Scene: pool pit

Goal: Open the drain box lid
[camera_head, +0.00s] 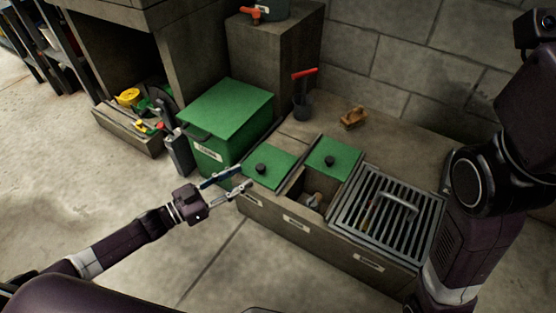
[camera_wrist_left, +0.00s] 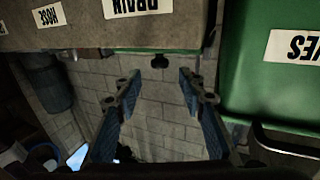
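The drain box is the left compartment of a low grey bench. Its green lid (camera_head: 272,163) lies flat and closed, with a black knob (camera_head: 261,168) on top. In the left wrist view, which is upside down, the drain label (camera_wrist_left: 137,6) and the knob (camera_wrist_left: 159,61) show ahead. My left gripper (camera_head: 245,178) is open and empty at the lid's front left edge. In the wrist view its fingers (camera_wrist_left: 159,82) spread to either side of the knob, which stands just beyond the tips, apparently untouched. My right gripper is out of view; only the right arm shows.
A big green box (camera_head: 228,112) stands close on the left. Right of the drain lid are an open compartment (camera_head: 290,188), a second green lid (camera_head: 333,156) and a metal grate (camera_head: 352,216). A red-handled tool (camera_head: 302,88) and a brown object (camera_head: 354,117) stand behind. The front floor is clear.

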